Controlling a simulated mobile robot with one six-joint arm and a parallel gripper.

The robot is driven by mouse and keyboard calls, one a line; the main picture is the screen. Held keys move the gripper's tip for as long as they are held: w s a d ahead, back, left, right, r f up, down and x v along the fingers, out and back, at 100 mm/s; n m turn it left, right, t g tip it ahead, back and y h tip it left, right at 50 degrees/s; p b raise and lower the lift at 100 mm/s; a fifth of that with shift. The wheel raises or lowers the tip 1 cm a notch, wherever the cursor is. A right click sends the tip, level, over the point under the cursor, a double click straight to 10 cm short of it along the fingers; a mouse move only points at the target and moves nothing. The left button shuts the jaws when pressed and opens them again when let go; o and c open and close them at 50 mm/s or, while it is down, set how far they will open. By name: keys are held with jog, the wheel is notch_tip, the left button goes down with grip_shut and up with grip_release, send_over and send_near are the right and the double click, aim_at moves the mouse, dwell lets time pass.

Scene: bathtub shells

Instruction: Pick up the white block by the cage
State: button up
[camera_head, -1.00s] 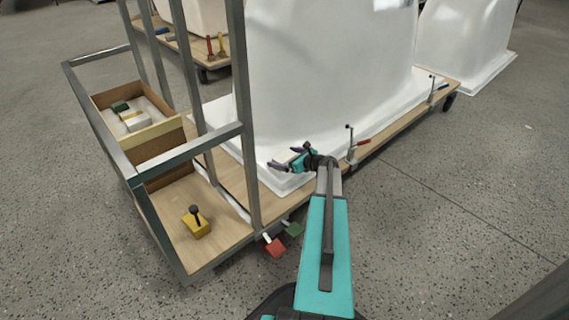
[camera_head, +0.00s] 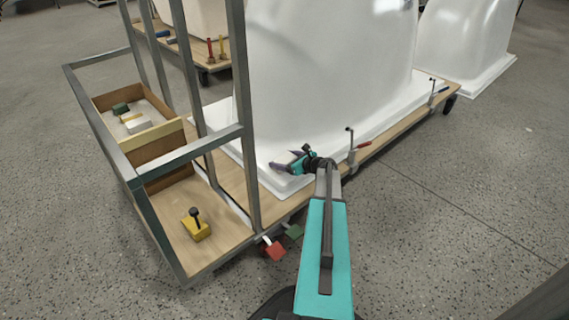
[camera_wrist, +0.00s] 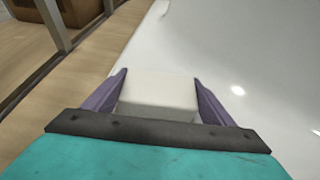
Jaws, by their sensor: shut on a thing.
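The white block (camera_wrist: 158,92) is between the two purple fingers of my gripper (camera_wrist: 160,88) in the wrist view. The fingers are shut on its left and right sides. In the head view my gripper (camera_head: 281,166) is low over the white flange at the foot of the bathtub shell (camera_head: 325,85). The block is hard to tell from the white shell there. Whether the block touches the flange cannot be told. The cage (camera_head: 186,155) of grey metal bars stands left of my gripper.
The cage holds a wooden box (camera_head: 158,132) with green and white blocks, and a yellow block (camera_head: 195,226) on its board. Clamps (camera_head: 351,145) stand along the cart edge. Red (camera_head: 275,251) and green (camera_head: 293,232) pieces stick out in front. The floor at right is clear.

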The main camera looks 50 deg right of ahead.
aim_at(284, 158)
jog(key=shift+r, duration=0.1)
jog(key=shift+r+p, duration=0.5)
jog(key=shift+r, duration=0.15)
notch_tip(284, 158, up, 3)
jog(key=shift+s+a+f+p, duration=0.15)
jog(key=shift+f+p, duration=0.05)
jog(key=shift+p, duration=0.6)
jog(key=s+a+r+p, duration=0.1)
jog(key=s+a+p, duration=0.2)
jog(key=s+a, duration=0.6)
jog(key=s, duration=0.3)
jog(key=shift+s+p, duration=0.3)
jog(key=shift+p, duration=0.1)
jog(key=shift+a, duration=0.1)
jog(key=shift+r, duration=0.1)
